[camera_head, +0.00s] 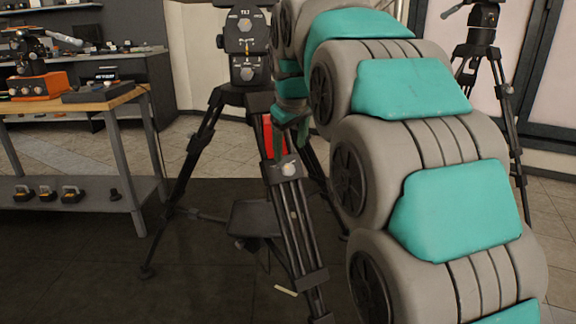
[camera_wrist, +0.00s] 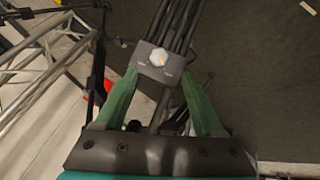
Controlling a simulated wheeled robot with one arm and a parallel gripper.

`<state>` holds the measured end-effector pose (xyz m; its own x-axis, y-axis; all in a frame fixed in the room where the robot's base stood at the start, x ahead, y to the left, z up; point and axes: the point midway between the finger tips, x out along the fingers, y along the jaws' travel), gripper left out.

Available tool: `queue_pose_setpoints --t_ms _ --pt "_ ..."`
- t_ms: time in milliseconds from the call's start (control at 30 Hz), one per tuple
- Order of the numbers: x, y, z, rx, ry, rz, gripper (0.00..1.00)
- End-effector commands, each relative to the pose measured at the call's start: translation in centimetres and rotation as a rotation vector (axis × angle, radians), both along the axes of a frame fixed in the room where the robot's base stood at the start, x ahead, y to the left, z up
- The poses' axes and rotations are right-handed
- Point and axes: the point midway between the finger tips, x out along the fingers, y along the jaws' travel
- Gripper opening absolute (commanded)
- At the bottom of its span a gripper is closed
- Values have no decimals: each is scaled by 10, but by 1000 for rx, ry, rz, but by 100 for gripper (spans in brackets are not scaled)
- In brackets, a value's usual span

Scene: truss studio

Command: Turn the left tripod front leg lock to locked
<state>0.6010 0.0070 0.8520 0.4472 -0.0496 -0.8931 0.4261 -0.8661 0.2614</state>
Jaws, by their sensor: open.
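The left tripod (camera_head: 204,135) stands on the dark floor, left of my arm in the head view. Its front leg lock is a dark block with a pale round knob (camera_head: 288,169). The wrist view shows this knob (camera_wrist: 159,57) near the top centre, with a small orange mark and tiny labels too small to read. My gripper (camera_wrist: 160,77) is open, its green fingers on either side of the lock block (camera_wrist: 160,70). The knob lies just beyond the fingertips; I cannot tell whether they touch the block. In the head view my gripper (camera_head: 290,140) is just above the knob, partly hidden by my arm.
A wooden-topped workbench (camera_head: 75,103) with gear and a lower shelf stands at left. Another tripod (camera_head: 492,85) stands at right behind my arm. A red part (camera_head: 267,135) shows behind the front leg. Dark floor is open between bench and tripod.

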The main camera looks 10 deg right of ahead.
Motion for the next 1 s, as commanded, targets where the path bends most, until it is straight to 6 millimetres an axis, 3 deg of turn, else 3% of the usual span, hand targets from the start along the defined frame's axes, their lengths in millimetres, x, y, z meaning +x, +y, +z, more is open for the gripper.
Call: queue_pose_setpoints --t_ms 267,700,1000 --pt "10 -1 -13 -2 -1 3 70" --pt "36 -3 -66 -2 -2 4 70" --pt "38 -4 -68 -1 -4 3 67"
